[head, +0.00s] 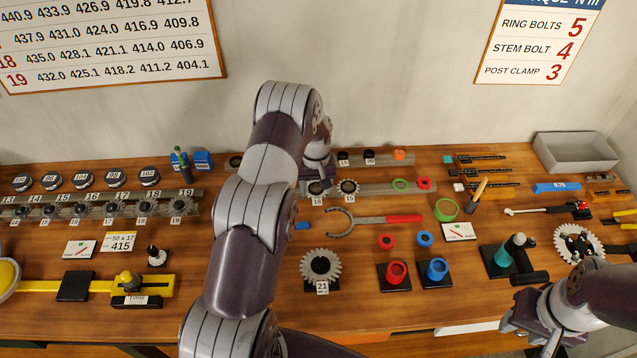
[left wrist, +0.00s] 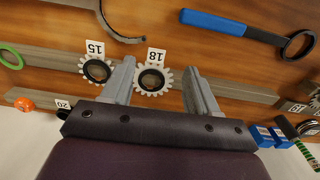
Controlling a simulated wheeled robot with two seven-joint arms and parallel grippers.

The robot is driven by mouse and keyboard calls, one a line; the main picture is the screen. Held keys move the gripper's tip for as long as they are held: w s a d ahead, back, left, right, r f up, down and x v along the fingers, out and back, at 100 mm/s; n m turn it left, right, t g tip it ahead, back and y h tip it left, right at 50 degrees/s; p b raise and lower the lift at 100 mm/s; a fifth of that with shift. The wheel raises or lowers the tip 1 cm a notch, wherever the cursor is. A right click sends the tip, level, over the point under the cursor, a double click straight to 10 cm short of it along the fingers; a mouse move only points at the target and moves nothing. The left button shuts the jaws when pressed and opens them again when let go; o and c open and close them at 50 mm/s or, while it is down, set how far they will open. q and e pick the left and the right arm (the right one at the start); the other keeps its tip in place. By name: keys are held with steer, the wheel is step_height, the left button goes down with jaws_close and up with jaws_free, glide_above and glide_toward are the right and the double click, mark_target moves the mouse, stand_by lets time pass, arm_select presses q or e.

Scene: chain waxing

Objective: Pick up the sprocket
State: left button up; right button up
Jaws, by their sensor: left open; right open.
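A toothed sprocket tagged 18 (left wrist: 153,80) sits on a grey rail and lies between my left gripper's fingers in the left wrist view. My left gripper (left wrist: 160,68) is open and not closed on it; how far the fingertips are from it is hard to tell. In the head view, the left gripper (head: 318,168) is over the rail, just behind the sprocket 18 (head: 317,187). A second sprocket, tagged 15 (left wrist: 96,70), sits beside it. A larger sprocket tagged 21 (head: 320,266) stands nearer the front. My right gripper (head: 545,335) is open at the lower right.
A rack of numbered sprockets (head: 95,209) stands at the left. A red-handled hook tool (head: 385,219) lies in front of the rail. Red (head: 397,272) and blue (head: 437,270) cups, a dark stand (head: 510,258) and a toothed chainring (head: 578,243) occupy the right. A grey bin (head: 576,152) is at the back right.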

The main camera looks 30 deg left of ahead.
mark_target(317, 200)
arm_select(q)
steer(key=w+f+p, duration=0.2)
steer(key=shift+a+f, duration=0.3)
step_height(317, 200, down, 3)
steer(key=shift+r+p, duration=0.2)
steer(key=shift+p, duration=0.45)
steer(key=shift+s+f, duration=0.15)
steer(key=shift+f, duration=0.1)
steer(key=shift+s, duration=0.15)
steer(key=shift+w+f, duration=0.3)
arm_select(e)
steer(key=r, duration=0.1)
steer(key=w+r, duration=0.1)
steer(key=r, duration=0.1)
steer(key=shift+w+a, duration=0.1)
steer(key=shift+w, duration=0.1)
arm_select(q)
steer(key=shift+s+b, duration=0.15)
steer(key=shift+b, duration=0.15)
arm_select(e)
steer(key=shift+s+f, duration=0.15)
steer(key=shift+s, duration=0.05)
arm_select(q)
steer(key=shift+f+b, duration=0.15)
steer(key=shift+b, duration=0.15)
arm_select(e)
steer(key=shift+w+f, duration=0.1)
steer(key=shift+f, duration=0.2)
